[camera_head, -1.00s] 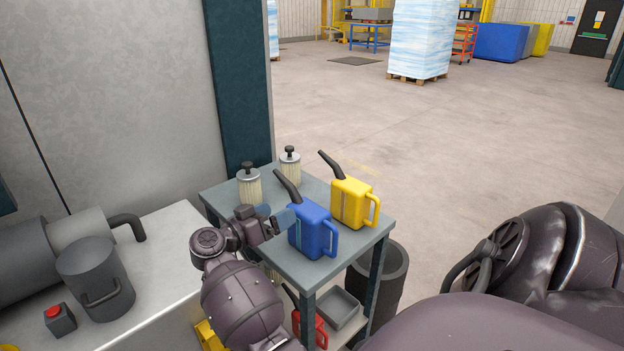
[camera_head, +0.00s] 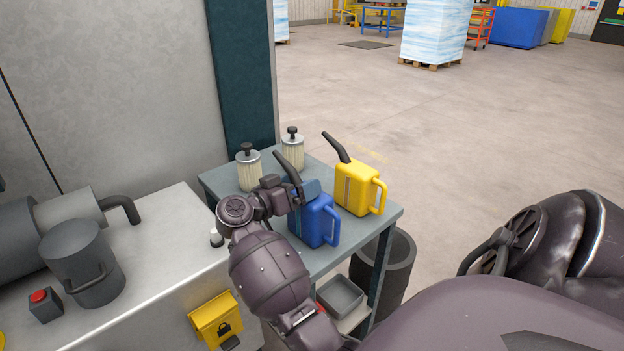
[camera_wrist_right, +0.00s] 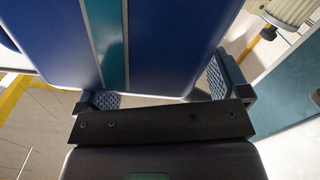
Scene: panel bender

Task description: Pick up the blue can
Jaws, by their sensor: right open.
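The blue can (camera_head: 315,224) stands upright on the grey-topped cart, with its dark spout up and its handle to the right. My right gripper (camera_head: 304,192) is at the can's upper left part, just below the spout. In the right wrist view the can's blue body (camera_wrist_right: 165,40) with a teal stripe fills the space ahead. The open right gripper (camera_wrist_right: 160,90) has one ridged pad on either side of the can; whether they touch it I cannot tell. My left gripper is not in view.
A yellow can (camera_head: 357,190) stands close to the right of the blue can. Two pale filter cylinders (camera_head: 249,172) (camera_head: 292,152) stand behind on the cart top (camera_head: 325,258). A grey machine bench (camera_head: 165,255) is at left, and a dark bin (camera_head: 397,262) is at right.

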